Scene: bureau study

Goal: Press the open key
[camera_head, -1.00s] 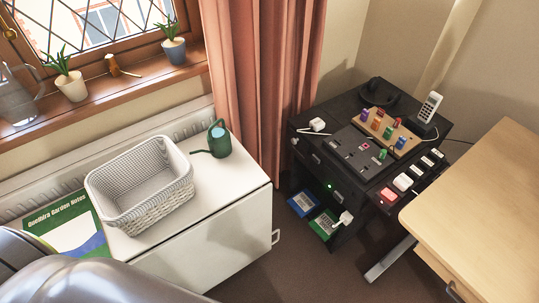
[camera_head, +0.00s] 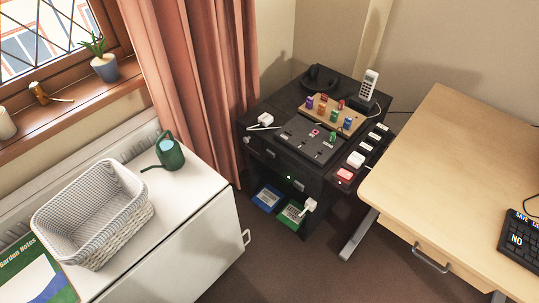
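A black key panel (camera_head: 510,252) lies on the light wooden desk (camera_head: 455,165) at the right edge of the head view, cut off by the frame. One of its keys (camera_head: 517,239) reads NO. A label at its top edge reads SAVE, and another beside it is cut off. I cannot make out a key marked open in the part that shows. Neither of my grippers is in view.
A black cabinet (camera_head: 260,160) with a switch panel, coloured pegs and a phone (camera_head: 368,84) stands left of the desk. A white chest (camera_head: 190,240) with a basket (camera_head: 95,215) and green watering can (camera_head: 169,152) is at left. The desk's middle is bare.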

